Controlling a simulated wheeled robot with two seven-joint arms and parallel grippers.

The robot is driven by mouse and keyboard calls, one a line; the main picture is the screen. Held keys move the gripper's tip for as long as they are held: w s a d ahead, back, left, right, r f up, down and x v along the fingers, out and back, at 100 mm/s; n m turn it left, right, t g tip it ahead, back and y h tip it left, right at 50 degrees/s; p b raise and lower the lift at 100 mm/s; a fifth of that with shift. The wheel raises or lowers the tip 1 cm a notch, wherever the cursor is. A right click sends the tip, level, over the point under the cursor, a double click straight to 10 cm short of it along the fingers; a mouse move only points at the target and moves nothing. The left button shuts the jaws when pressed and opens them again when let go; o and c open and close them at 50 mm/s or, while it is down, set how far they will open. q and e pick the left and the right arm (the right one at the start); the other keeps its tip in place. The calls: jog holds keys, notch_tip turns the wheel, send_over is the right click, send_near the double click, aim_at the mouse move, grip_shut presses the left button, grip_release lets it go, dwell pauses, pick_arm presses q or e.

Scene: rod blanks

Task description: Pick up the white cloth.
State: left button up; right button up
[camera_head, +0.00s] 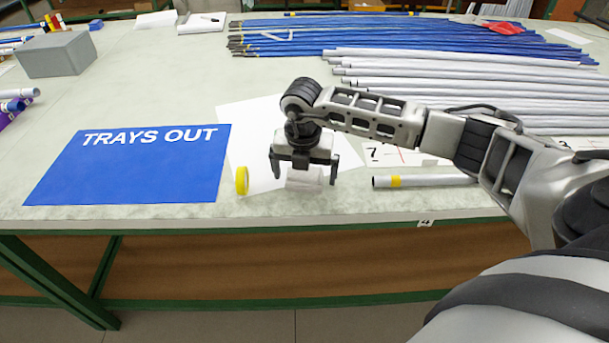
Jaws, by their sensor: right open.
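A small whitish, soft-looking thing, which appears to be the white cloth (305,181), lies near the front edge of the table, on or beside a white sheet. My right gripper (304,170) is directly above it, pointing down, with its two fingers apart on either side. The gripper hides the cloth's upper part. I cannot tell whether the fingers touch it. My left gripper is not in view.
A yellow tape roll (242,181) stands just left of my right gripper, beside the blue "TRAYS OUT" mat (130,172). A short white tube (425,181) lies to the right. Blue rods (400,35) and white rods (480,88) lie behind. A grey box (56,55) sits back left.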

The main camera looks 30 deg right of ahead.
jog(key=c, duration=1)
jog(key=shift+o, duration=0.2)
jog(key=shift+r, duration=0.1)
jog(key=shift+w+r, duration=0.1)
jog(key=shift+r, duration=0.5)
jog(key=s+a+r+b, duration=0.1)
jog(key=s+a+r, duration=0.7)
jog(key=a+r, duration=0.3)
jog(key=shift+s+r, duration=0.35)
jog(key=o, duration=0.4)
jog(key=c, duration=0.3)
